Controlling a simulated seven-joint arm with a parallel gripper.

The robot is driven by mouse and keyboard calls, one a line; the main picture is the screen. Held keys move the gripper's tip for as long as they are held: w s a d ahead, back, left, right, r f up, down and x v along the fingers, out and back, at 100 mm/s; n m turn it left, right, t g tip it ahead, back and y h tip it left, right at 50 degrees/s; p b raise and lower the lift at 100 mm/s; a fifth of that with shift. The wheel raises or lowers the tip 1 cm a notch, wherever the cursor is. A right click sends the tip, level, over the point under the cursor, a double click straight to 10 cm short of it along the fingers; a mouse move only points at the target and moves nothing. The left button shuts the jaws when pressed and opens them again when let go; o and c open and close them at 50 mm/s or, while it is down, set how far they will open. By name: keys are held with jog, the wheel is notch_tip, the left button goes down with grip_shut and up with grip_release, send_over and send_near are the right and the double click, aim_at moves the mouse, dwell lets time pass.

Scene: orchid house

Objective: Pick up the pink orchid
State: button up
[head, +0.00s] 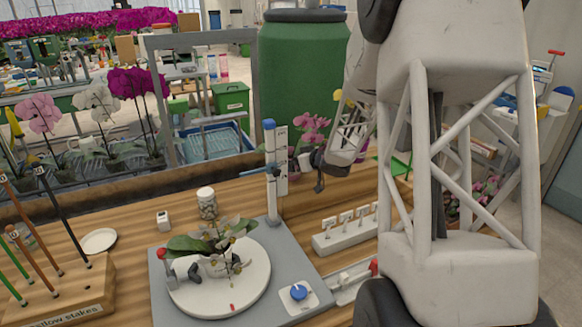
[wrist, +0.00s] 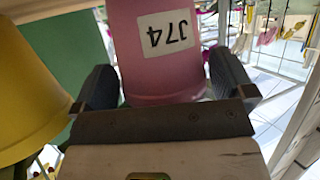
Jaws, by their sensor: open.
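In the wrist view, a pink pot (wrist: 157,62) with a white label reading "J74" fills the space between the fingers of my gripper (wrist: 165,80). The fingers are open, one on each side of the pot. I cannot tell whether either finger touches it. No flowers show above this pot in that view. In the head view, a pink orchid (head: 312,128) blooms behind the bench, just left of my arm. Its pot is mostly hidden, and my gripper's fingers are not clear there. Another pink orchid (head: 39,116) stands at the left beyond the bench.
A yellow pot (wrist: 28,75) is close on the left in the wrist view. In the head view, a round white plate (head: 190,300) holds a plant on the grey base (head: 162,285). A post (head: 271,180), a row of labels (head: 345,232) and a stake block (head: 75,295) stand nearby.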

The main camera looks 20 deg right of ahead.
jog(key=shift+w+a+f, duration=0.15)
jog(key=shift+w+f, duration=0.05)
jog(key=shift+w, duration=0.15)
dwell(0.3)
jog(key=c, duration=0.8)
jog(key=shift+r, duration=0.15)
jog(key=shift+r, duration=4.9)
